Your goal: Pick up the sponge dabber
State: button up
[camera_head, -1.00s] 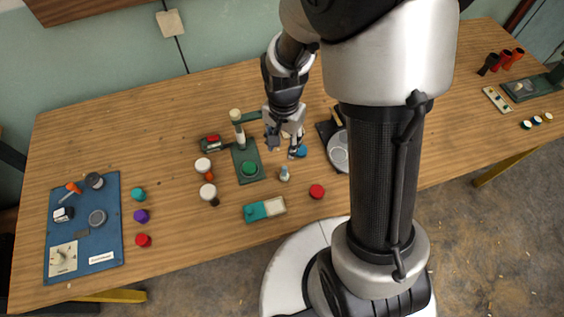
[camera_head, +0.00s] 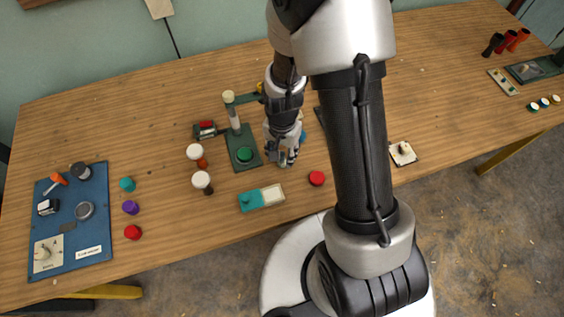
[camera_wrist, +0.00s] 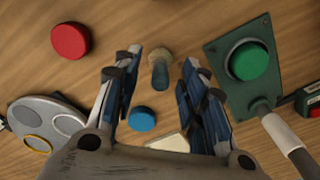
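The small bottle-like piece that looks like the sponge dabber (camera_wrist: 160,68) shows in the wrist view, with a beige round top and a grey-blue body. It lies in the picture between the two finger sets of my gripper (camera_wrist: 164,64), with gaps on both sides. My gripper is open and appears to touch nothing. In the head view my gripper (camera_head: 284,160) is low over the table and hides the dabber.
A green-button stand with a post (camera_head: 244,155) is left of my gripper. A red disc (camera_head: 317,178) and a teal-and-cream block (camera_head: 262,197) are near. White-topped drums (camera_head: 202,180) stand farther left. A blue disc (camera_wrist: 142,119) lies beneath my fingers. A blue board (camera_head: 75,230) lies far left.

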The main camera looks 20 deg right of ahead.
jog(key=shift+c, duration=0.4)
grip_shut()
